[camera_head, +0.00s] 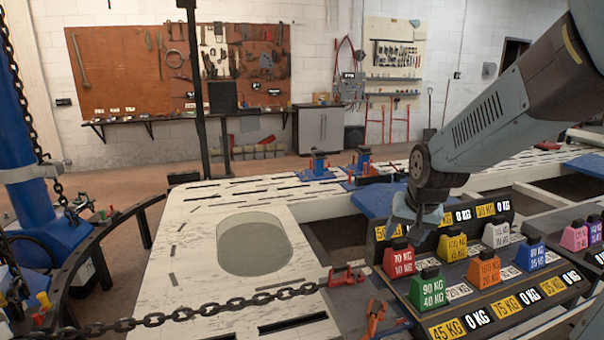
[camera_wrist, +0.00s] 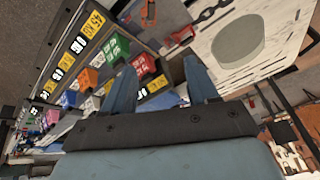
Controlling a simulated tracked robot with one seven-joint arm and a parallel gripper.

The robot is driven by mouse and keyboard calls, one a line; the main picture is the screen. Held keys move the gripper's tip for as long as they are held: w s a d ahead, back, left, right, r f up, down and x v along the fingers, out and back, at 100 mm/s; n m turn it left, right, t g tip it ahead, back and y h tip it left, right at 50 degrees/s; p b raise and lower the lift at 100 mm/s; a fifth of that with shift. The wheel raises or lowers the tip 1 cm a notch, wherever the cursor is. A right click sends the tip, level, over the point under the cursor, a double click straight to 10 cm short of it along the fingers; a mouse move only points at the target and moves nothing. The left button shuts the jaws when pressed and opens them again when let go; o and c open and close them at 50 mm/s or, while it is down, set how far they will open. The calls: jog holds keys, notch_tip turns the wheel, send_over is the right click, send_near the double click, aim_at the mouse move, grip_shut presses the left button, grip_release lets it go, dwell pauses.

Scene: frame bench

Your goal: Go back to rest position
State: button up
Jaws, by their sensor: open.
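My gripper (camera_head: 416,222) hangs at the end of my arm, above the left back part of the weight rack, near the red weight (camera_head: 398,261). In the wrist view its two blue-grey fingers (camera_wrist: 158,66) stand apart with nothing held between them. The red weight is marked 70 KG and 10 KG and sits on the rack. I cannot tell the exact height of the fingertips above the weights.
The weight rack (camera_head: 455,328) holds several coloured weights, including green (camera_head: 430,291), orange (camera_head: 484,271) and blue (camera_head: 531,257). A white slotted bench (camera_head: 195,280) with an oval opening lies left. A chain (camera_head: 190,317) crosses in front. A blue post (camera_head: 25,150) stands far left.

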jog(key=s+r+n, duration=0.1)
jog(key=s+r, duration=0.4)
jog(key=s, duration=0.3)
jog(key=s+r+n+t, duration=0.1)
jog(key=s+r, duration=0.4)
jog(key=s, duration=0.4)
jog(key=shift+d+r+n, duration=0.2)
jog(key=shift+r+n, duration=0.1)
